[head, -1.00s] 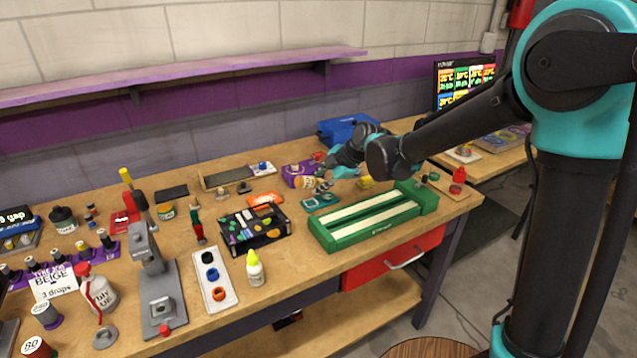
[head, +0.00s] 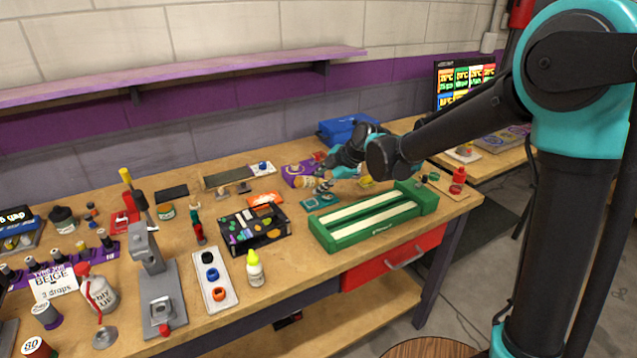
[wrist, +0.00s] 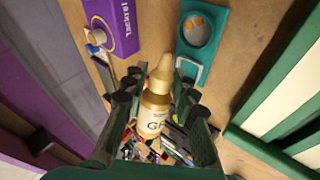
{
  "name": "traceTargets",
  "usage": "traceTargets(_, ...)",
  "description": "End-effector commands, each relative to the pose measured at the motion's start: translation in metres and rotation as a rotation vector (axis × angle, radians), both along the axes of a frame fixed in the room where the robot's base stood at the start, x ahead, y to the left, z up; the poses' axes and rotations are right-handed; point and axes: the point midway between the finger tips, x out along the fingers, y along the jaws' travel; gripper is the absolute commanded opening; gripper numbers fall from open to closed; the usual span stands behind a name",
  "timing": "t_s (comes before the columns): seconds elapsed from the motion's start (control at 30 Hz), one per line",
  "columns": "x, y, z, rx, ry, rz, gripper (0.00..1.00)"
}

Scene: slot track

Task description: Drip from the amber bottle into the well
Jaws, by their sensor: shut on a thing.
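In the head view the bottle (head: 307,182) and my gripper (head: 326,180) are above the bench, close to a teal plate. In the wrist view the nozzle points towards the top of the picture. The teal plate (wrist: 181,62) has a round grey well (wrist: 199,30) with a few orange spots in it. The well lies beyond the nozzle and to its right. I see no drop at the nozzle tip.
A purple box (wrist: 122,28) stands left of the plate. A green slot track (head: 325,240) with pale strips lies in front and to the right. A black tray (head: 262,240) of coloured pieces and a yellow-capped white bottle (head: 254,272) are left of the track.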

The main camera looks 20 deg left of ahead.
Motion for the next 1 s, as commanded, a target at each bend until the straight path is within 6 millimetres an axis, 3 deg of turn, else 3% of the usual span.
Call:
traceTargets(0.57,-0.0009,0.0008,0.0000,-0.014,-0.015,0.001,0.00)
traceTargets(1.0,-0.0012,0.0012,-0.0001,-0.240,-0.282,0.003,0.00)
